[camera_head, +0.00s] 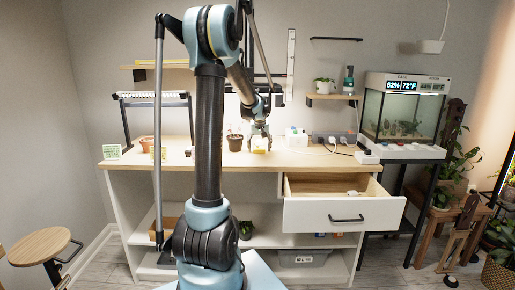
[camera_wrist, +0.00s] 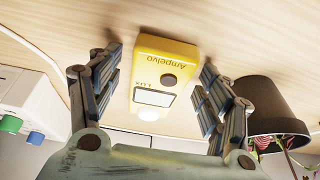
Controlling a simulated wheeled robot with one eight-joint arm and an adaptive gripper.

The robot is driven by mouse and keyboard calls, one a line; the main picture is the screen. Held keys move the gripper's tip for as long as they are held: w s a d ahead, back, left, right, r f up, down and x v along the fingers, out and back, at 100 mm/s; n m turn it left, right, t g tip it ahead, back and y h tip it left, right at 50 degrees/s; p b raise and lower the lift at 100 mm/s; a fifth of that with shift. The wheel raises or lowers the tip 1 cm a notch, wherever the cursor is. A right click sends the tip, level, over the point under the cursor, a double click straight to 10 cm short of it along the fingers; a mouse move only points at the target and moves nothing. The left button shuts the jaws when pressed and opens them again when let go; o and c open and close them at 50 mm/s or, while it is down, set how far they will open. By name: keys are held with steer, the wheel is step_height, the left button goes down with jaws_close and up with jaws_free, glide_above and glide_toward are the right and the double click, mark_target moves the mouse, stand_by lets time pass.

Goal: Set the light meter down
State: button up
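The light meter is a yellow block with a dark dial, a pale display and a white dome; it shows in the wrist view (camera_wrist: 166,75) and as a small yellow spot in the head view (camera_head: 259,151). It appears to rest on the wooden tabletop (camera_head: 300,161). My gripper (camera_head: 260,139) is low over the tabletop, around the meter. In the wrist view its fingers (camera_wrist: 160,85) stand on either side of the meter with a narrow gap at each side, so it looks open.
A dark pot (camera_head: 235,143) stands close to the left of my gripper in the head view. A white box with knobs (camera_head: 297,138) is close on the right. Below, a drawer (camera_head: 344,215) is pulled open. A terracotta pot (camera_head: 147,144) stands further left.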

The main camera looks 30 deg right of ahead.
steer(key=shift+r, duration=0.15)
steer(key=shift+s+a+r, duration=0.1)
steer(key=shift+r, duration=0.1)
steer(key=s+a, duration=0.2)
steer(key=s, duration=0.1)
steer(key=s+a, duration=0.2)
steer(key=s, duration=0.1)
steer(key=s+a, duration=0.2)
steer(key=s, duration=0.2)
steer(key=shift+s+r, duration=0.1)
steer(key=shift+r, duration=0.25)
steer(key=s+a+n+y, duration=0.1)
steer(key=s+a+n, duration=0.15)
steer(key=a, duration=1.05)
steer(key=s+a+n+y, duration=0.1)
steer(key=s+a, duration=0.2)
steer(key=a, duration=0.9)
steer(key=s+a+f+n, duration=0.1)
steer(key=s+a+f, duration=0.3)
steer(key=s+a, duration=0.3)
steer(key=s+a+f+n+g, duration=0.1)
steer(key=s+a+f+n, duration=0.1)
steer(key=s+a+f, duration=0.2)
steer(key=s+a, duration=0.3)
steer(key=s, duration=0.1)
steer(key=shift+s+a+f+g, duration=0.2)
steer(key=shift+a+f+g, duration=0.1)
steer(key=shift+f, duration=0.05)
